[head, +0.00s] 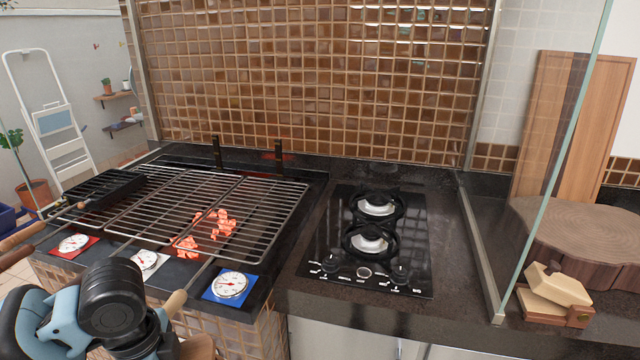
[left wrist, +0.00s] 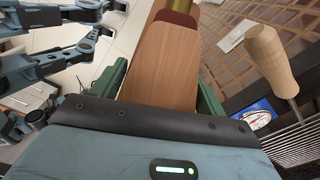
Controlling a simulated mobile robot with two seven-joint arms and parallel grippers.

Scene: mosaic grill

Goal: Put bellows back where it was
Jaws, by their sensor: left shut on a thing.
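The bellows (left wrist: 166,62), a flat wooden body with a dark red band and a brass-coloured end, fills the middle of the left wrist view. My left gripper (left wrist: 163,88) is shut on it, with a green finger on each side. In the head view my left arm comes in at the lower left, in front of the grill. A small brown patch (head: 198,346) beside it may be part of the bellows; the rest is hidden or out of frame. My right gripper is not clearly seen.
The grill grate (head: 205,215) lies over glowing coals, with wooden handles jutting forward. Dials stand on red, white and blue cards, including a blue one (head: 230,286). A gas hob (head: 368,240) is to the right.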

